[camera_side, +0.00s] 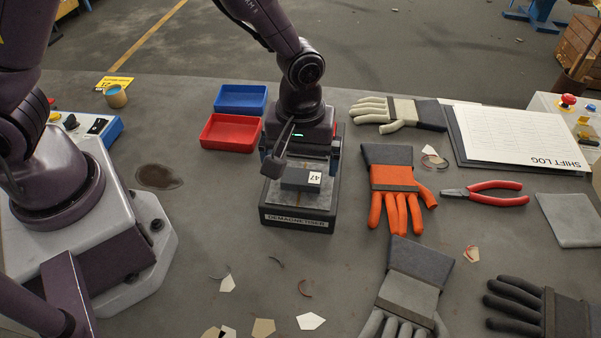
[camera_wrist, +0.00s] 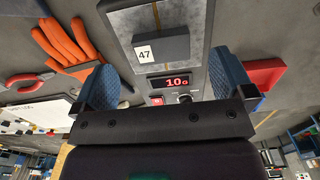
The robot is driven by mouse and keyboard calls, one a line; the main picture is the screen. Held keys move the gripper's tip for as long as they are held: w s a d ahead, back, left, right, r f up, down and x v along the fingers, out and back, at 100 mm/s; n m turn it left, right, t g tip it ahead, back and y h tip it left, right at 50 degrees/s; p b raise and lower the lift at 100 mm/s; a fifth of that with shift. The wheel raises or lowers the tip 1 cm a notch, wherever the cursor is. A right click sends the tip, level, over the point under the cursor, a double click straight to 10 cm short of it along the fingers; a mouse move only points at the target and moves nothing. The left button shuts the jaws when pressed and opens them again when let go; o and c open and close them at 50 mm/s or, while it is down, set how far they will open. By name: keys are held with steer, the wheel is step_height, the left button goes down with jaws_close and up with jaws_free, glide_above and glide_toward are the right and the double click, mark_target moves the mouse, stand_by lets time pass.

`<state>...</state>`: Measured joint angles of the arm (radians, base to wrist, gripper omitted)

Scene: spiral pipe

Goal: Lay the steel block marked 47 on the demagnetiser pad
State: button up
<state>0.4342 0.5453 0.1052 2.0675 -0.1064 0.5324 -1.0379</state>
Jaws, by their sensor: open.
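The steel block marked 47 (camera_side: 296,180) is a dark grey slab with a white label. It lies flat on the light pad of the demagnetiser (camera_side: 296,222), and it also shows in the wrist view (camera_wrist: 168,49). My gripper (camera_side: 304,158) is open and empty above the back part of the demagnetiser. In the wrist view both blue-padded fingers (camera_wrist: 162,72) stand apart, with the block beyond their tips and not between them. My wrist hides the back of the demagnetiser in the side view. Its lit red display (camera_wrist: 177,82) shows in the wrist view.
A blue tray (camera_side: 241,97) and a red tray (camera_side: 230,132) stand left of my gripper. An orange glove (camera_side: 393,190), pliers (camera_side: 487,193) and a clipboard (camera_side: 520,140) lie to the right. Scraps and a grey glove (camera_side: 408,290) lie in front; bench left of the demagnetiser is mostly clear.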

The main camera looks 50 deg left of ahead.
mark_target(300, 183)
steer(key=s+a+r+m+t+h, duration=0.1)
steer(key=s+a+r+m, duration=0.15)
steer(key=r, duration=0.65)
steer(key=s+a+r+m+t, duration=0.2)
steer(key=s+a+r, duration=0.15)
steer(key=r, duration=0.65)
steer(key=s+a+r+m+t+y, duration=0.1)
steer(key=s+a+r+m+t, duration=0.1)
steer(key=s+a+r+m, duration=0.2)
steer(key=s+a, duration=0.2)
steer(key=s, duration=0.1)
steer(key=shift+s+r+t, duration=0.15)
steer(key=shift+s+t, duration=0.15)
steer(key=shift+s, duration=0.05)
